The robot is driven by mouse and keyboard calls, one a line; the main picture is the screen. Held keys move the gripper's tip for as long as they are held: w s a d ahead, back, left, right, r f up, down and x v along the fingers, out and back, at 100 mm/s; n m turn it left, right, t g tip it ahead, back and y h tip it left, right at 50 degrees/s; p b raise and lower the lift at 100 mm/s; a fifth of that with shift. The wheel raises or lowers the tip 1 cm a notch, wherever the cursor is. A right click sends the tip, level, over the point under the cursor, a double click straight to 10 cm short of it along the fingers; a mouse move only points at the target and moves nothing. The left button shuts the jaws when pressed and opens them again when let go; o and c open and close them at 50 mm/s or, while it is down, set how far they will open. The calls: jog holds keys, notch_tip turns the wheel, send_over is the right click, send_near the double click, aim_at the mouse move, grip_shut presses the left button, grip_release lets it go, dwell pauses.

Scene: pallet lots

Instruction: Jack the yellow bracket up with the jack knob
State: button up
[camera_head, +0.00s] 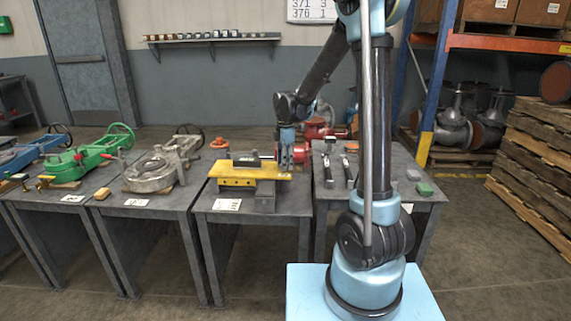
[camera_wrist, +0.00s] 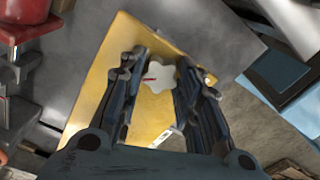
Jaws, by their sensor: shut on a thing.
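The yellow bracket (camera_head: 238,174) lies as a flat plate over dark blocks on the third table from the left. In the wrist view the bracket (camera_wrist: 150,122) fills the middle under my fingers. The jack knob (camera_wrist: 159,77) is pale grey and lobed, with a small red mark at its left side. My gripper (camera_wrist: 167,75) has one finger on each side of the knob and is shut on it. In the head view my gripper (camera_head: 287,162) points down at the bracket's right end, and the knob cannot be made out there.
A red round part (camera_head: 300,152) stands close behind the bracket, also at the wrist view's upper left (camera_wrist: 22,20). A white label (camera_head: 227,204) lies at the table's front. Green (camera_head: 90,157) and grey (camera_head: 155,168) valves stand on tables to the left. Wooden pallets (camera_head: 540,150) are stacked at right.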

jog(key=m, duration=1.1)
jog(key=shift+w+m, duration=0.1)
jog(key=shift+m, duration=0.3)
jog(key=m, duration=1.1)
jog(key=shift+m, duration=0.4)
jog(key=m, duration=1.1)
jog(key=shift+m, duration=0.4)
jog(key=m, duration=1.2)
jog(key=shift+m, duration=0.3)
